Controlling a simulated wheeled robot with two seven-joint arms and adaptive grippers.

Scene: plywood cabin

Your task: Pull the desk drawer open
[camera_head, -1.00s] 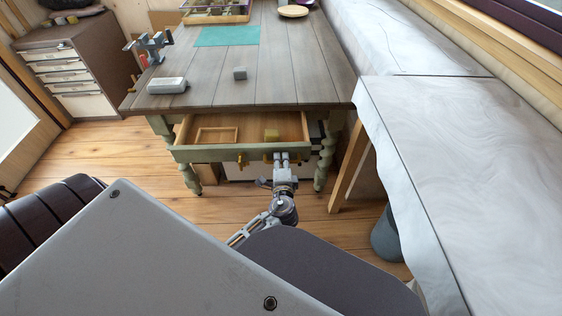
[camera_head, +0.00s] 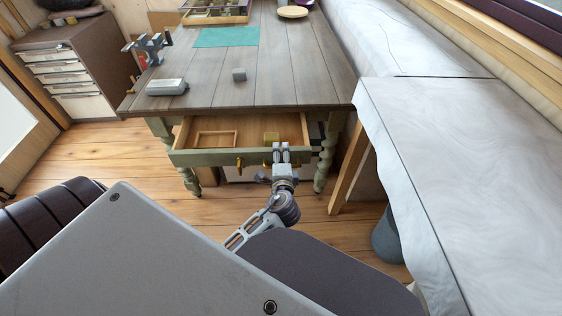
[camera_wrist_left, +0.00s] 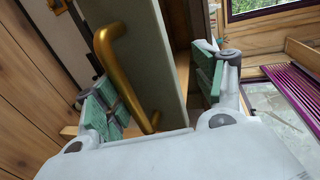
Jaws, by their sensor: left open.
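The desk (camera_head: 215,92) has a wooden top and turned green legs. Its drawer (camera_head: 256,128) stands pulled out, with the inside showing in the head view. The green drawer front (camera_head: 205,157) carries a brass handle, seen clearly in the wrist view (camera_wrist_left: 113,75). My left gripper (camera_head: 281,148) is open at the right part of the drawer front. In the wrist view its fingers (camera_wrist_left: 160,92) stand on either side of the handle and the front panel, with gaps visible. My right gripper is not in view.
The drawer holds a small wooden frame (camera_head: 232,138) and a yellowish block (camera_head: 271,137). A cloth-covered bench (camera_head: 465,170) bounds the right side.

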